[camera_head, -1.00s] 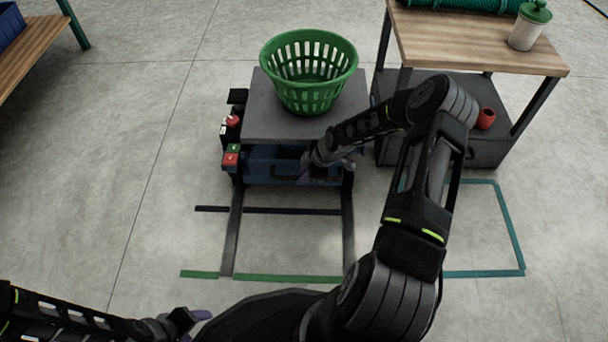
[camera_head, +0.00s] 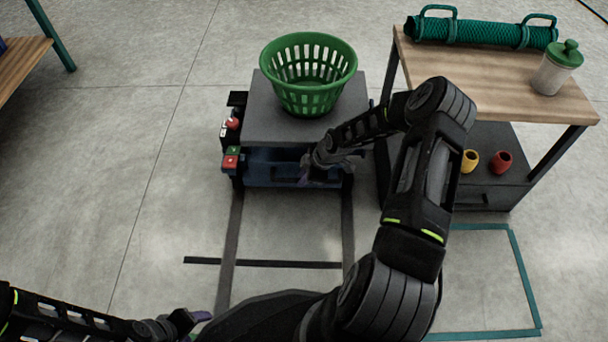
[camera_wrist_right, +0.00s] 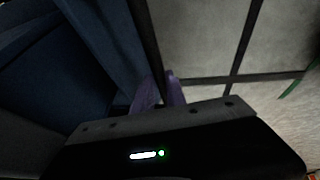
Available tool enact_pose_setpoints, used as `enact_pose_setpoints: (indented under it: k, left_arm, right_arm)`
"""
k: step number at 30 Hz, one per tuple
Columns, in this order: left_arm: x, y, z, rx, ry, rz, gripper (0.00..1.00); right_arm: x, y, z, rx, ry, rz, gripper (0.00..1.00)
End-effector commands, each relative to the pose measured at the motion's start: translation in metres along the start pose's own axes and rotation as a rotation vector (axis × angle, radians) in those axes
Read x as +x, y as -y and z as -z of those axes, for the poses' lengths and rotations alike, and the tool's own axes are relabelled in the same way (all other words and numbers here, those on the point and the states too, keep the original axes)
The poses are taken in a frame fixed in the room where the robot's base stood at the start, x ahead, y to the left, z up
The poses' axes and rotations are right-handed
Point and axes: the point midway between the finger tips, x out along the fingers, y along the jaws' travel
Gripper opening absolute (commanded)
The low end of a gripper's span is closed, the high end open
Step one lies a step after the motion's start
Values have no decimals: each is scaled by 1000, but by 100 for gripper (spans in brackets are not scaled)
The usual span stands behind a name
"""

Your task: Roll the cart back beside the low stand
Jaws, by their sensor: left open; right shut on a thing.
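The cart (camera_head: 262,122) stands in the middle of the head view. It has a grey top, a blue front and red and green blocks on its left side. A green slotted basket (camera_head: 308,92) sits upright on its top. My right gripper (camera_head: 306,174) is shut at the cart's near side, on its handle; my arm hides part of this. In the right wrist view, the purple fingers (camera_wrist_right: 162,92) close on a dark bar. My left gripper (camera_head: 200,318) is open and empty at the lower left. A wood-topped stand (camera_head: 485,84) is close to the cart's right side.
On the stand are a green net roll (camera_head: 480,32) and a green-lidded jar (camera_head: 556,70); yellow (camera_head: 468,161) and red (camera_head: 501,162) cups are on its lower shelf. Teal tape (camera_head: 525,272) and dark strips (camera_head: 262,263) mark the floor. A wooden bench (camera_head: 22,62) is far left, with clear floor between.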

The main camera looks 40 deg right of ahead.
Motion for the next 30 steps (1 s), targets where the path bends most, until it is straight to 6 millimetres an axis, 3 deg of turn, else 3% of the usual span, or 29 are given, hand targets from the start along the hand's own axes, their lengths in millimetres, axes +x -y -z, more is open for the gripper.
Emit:
enact_pose_setpoints:
  k: [9, 10, 17, 26, 30]
  left_arm:
    - [0, 0, 0, 0, 0, 0, 63]
    - [1, 0, 0, 0, 0, 0, 63]
    - [1, 0, 0, 0, 0, 0, 63]
    - [0, 0, 0, 0, 0, 0, 63]
    - [-7, -2, 0, 0, 2, 0, 63]
  right_arm:
    - [-1, -7, -1, -2, 0, -17, 0]
    - [-1, -7, -1, -2, 0, -18, 18]
    - [0, -6, -1, -2, 0, -14, 37]
    - [-2, -4, -1, -1, 0, -11, 38]
    - [-14, -5, 0, 0, 0, -12, 38]
